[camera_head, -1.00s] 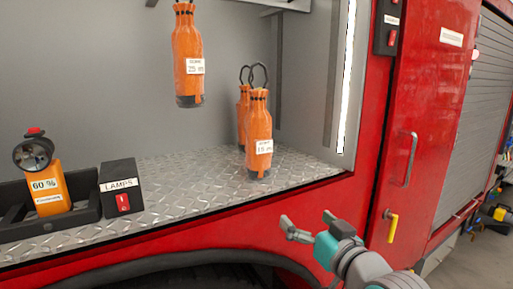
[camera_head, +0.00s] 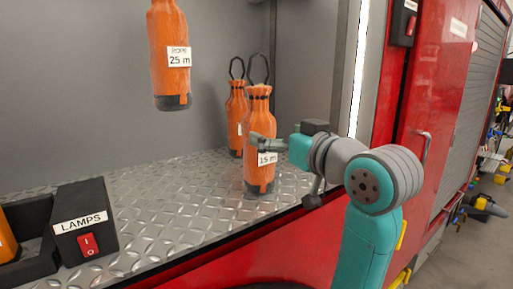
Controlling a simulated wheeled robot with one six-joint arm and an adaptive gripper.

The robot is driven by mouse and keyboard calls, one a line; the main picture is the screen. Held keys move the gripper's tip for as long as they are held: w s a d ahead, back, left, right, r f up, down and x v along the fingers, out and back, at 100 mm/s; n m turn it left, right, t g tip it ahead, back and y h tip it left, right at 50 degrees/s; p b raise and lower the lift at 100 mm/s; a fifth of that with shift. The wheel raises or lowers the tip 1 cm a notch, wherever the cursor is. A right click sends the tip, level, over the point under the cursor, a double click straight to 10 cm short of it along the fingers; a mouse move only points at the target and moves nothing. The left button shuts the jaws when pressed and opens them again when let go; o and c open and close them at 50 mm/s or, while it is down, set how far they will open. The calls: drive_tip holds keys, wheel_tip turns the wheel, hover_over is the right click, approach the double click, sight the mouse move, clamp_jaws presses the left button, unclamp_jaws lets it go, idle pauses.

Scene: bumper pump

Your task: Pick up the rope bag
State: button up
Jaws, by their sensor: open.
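An orange rope bag (camera_head: 258,110) with a black loop on top and a "15 m" label stands upright on the metal deck. My gripper (camera_head: 264,145) reaches in from the right at this bag's middle, just above the label. One grey finger shows in front of the bag; the other finger is hidden, so I cannot tell whether they touch it. The jaws are open. A second orange bag (camera_head: 236,110) stands just behind and to the left, partly covered. A third bag (camera_head: 169,75), labelled "ROPE 25 m", hangs at the upper left.
The tread-plate deck (camera_head: 175,215) is clear in front of the bags. A black "LAMPS" switch box (camera_head: 88,222) sits at the left front. The compartment's right frame and red door (camera_head: 425,110) stand right of my arm.

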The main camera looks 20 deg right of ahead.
sight(259, 127)
drive_tip(key=shift+x, duration=3.55)
drive_tip(key=shift+f, duration=0.1)
drive_tip(key=c, duration=1.9)
clamp_jaws()
